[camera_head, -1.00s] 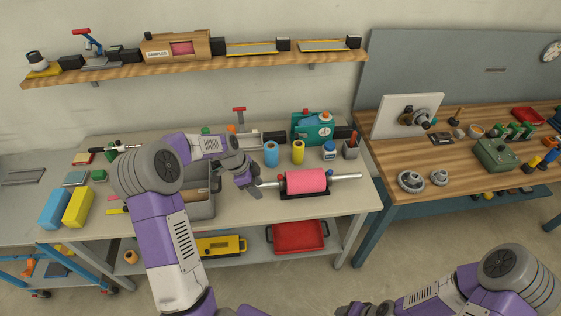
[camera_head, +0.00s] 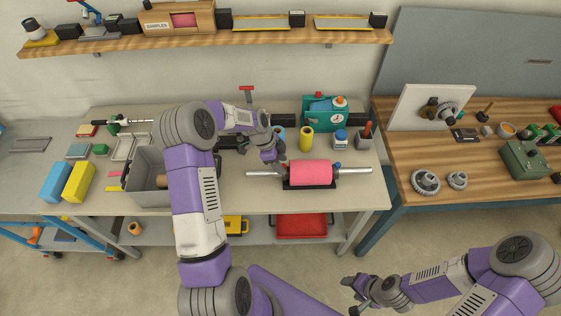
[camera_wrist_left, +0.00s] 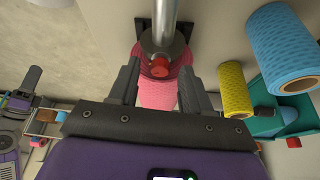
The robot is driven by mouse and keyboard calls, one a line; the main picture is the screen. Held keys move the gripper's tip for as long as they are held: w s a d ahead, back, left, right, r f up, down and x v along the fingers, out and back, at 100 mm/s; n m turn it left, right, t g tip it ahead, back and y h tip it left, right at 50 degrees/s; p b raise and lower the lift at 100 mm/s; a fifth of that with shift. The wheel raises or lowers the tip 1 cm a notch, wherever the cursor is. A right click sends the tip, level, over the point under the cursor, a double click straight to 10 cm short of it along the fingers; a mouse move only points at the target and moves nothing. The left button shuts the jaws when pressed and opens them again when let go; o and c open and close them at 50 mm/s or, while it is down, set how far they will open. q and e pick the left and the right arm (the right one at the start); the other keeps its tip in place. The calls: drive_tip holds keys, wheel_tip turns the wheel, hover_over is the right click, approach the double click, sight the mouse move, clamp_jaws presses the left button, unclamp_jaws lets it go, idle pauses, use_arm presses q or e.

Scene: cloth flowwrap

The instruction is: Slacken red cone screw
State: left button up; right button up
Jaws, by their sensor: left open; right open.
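A pink roll (camera_head: 312,173) lies on a metal shaft (camera_head: 258,174) in a dark cradle on the bench. In the left wrist view the red screw (camera_wrist_left: 158,68) sits on a grey collar (camera_wrist_left: 160,45) around the shaft, in front of the pink roll (camera_wrist_left: 158,96). My left gripper (camera_head: 271,158) is above the shaft at the roll's left end. In the left wrist view its open fingers (camera_wrist_left: 160,80) stand on either side of the screw, with no visible contact. In the head view I cannot make out the red screw. My right gripper (camera_head: 356,292) is low at the front, away from the bench.
A yellow roll (camera_head: 306,139), a blue-and-white bottle (camera_head: 340,140) and a teal machine (camera_head: 325,116) stand behind the pink roll. A grey bin (camera_head: 146,180) is to the left, partly behind my left arm. The bench front near the roll is clear.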

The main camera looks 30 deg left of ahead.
use_arm(q)
clamp_jaws()
idle(0.3)
drive_tip(key=shift+f+n+t+y+b, duration=0.15)
drive_tip(key=shift+n+t+y+b, duration=0.15)
drive_tip(key=shift+n+b, duration=0.65)
drive_tip(key=shift+s+d+n+t+b, duration=0.15)
drive_tip(key=shift+n+t+b, duration=0.5)
drive_tip(key=shift+n, duration=0.6)
drive_tip(key=shift+d+n+y+b, duration=0.1)
drive_tip(key=shift+n+y+b, duration=0.45)
drive_tip(key=shift+n, duration=0.65)
drive_tip(key=shift+s+n+t+y, duration=0.1)
drive_tip(key=shift+n+t+y, duration=0.25)
drive_tip(key=shift+n, duration=0.75)
